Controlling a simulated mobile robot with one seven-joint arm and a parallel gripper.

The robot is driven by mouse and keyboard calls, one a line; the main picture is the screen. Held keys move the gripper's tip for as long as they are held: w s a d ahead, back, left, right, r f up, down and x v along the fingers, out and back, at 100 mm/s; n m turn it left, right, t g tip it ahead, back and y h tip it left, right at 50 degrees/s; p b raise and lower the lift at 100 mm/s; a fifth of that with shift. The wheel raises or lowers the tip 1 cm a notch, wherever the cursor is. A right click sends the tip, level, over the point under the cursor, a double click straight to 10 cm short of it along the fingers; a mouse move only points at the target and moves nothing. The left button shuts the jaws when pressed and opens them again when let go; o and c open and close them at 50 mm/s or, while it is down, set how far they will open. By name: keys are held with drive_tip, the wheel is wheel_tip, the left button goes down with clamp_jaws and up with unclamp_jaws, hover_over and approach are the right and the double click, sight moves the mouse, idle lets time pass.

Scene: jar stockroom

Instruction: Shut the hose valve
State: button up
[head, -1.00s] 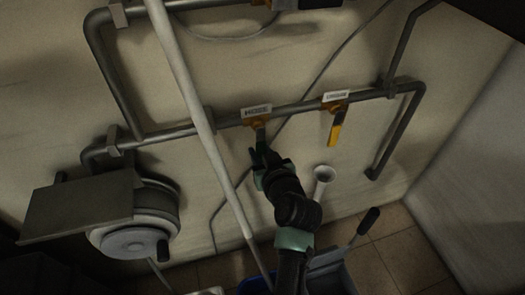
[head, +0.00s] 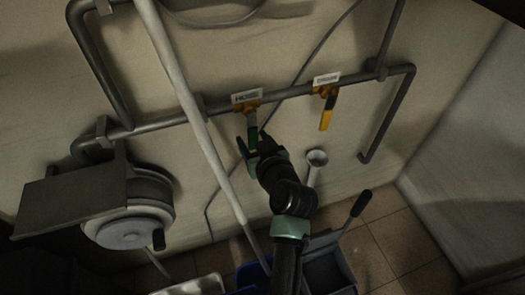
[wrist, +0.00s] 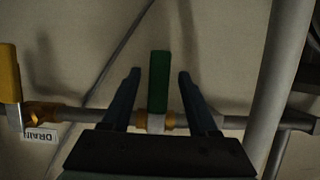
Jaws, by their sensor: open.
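The hose valve (head: 247,107) sits on the horizontal wall pipe under a HOSE label (head: 246,96). Its green handle (head: 252,134) hangs down, across the pipe's line. In the wrist view the green handle (wrist: 159,80) stands between my two fingers, with a gap on each side. My gripper (head: 253,144) is open around the handle and not closed on it. The wrist view also shows my gripper (wrist: 159,78) with both fingers apart.
The drain valve (head: 326,90), with a yellow handle (head: 326,118), is to the right on the same pipe. A pale diagonal pole (head: 195,115) crosses in front of the pipe at left. A hose reel (head: 127,232) is at lower left.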

drive_tip(key=v, duration=1.2)
drive_tip(key=shift+p, duration=0.35)
